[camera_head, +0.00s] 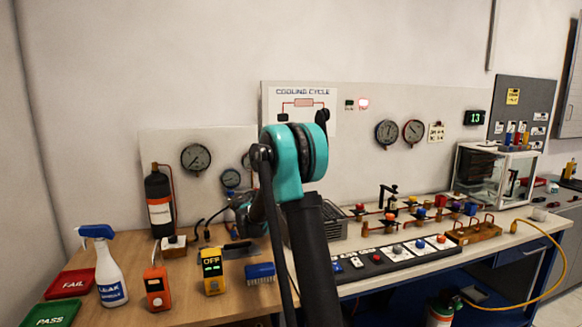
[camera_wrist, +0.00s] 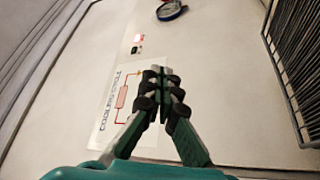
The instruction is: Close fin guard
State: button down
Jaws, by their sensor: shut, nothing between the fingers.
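In the wrist view, a dark finned unit with a wire guard frame (camera_wrist: 286,88) stands at the right edge, cut off by the picture. I cannot tell how far the guard stands from the fins. In the head view, part of the grey finned unit (camera_head: 334,220) shows on the bench behind my arm, and the rest is hidden. My gripper (camera_wrist: 161,76) is shut and empty, with its fingertips together. It is left of the wire guard and apart from it in the picture. In the head view my arm mostly hides the gripper.
A spray bottle (camera_head: 107,268), an orange meter (camera_head: 157,288), a yellow meter (camera_head: 212,272) and a blue brush (camera_head: 260,272) stand on the left bench. A dark gas cylinder (camera_head: 160,200) stands behind. A switch strip (camera_head: 398,254) and valves lie right of my arm.

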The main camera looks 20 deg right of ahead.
jog(key=s+f+m+g+h, duration=0.1)
jog(key=s+f+m, duration=0.1)
jog(key=s+f, duration=0.4)
jog(key=shift+s+f+m, duration=0.2)
jog(key=shift+f+m, duration=0.2)
jog(key=shift+f, duration=1.05)
jog(key=shift+r, duration=0.1)
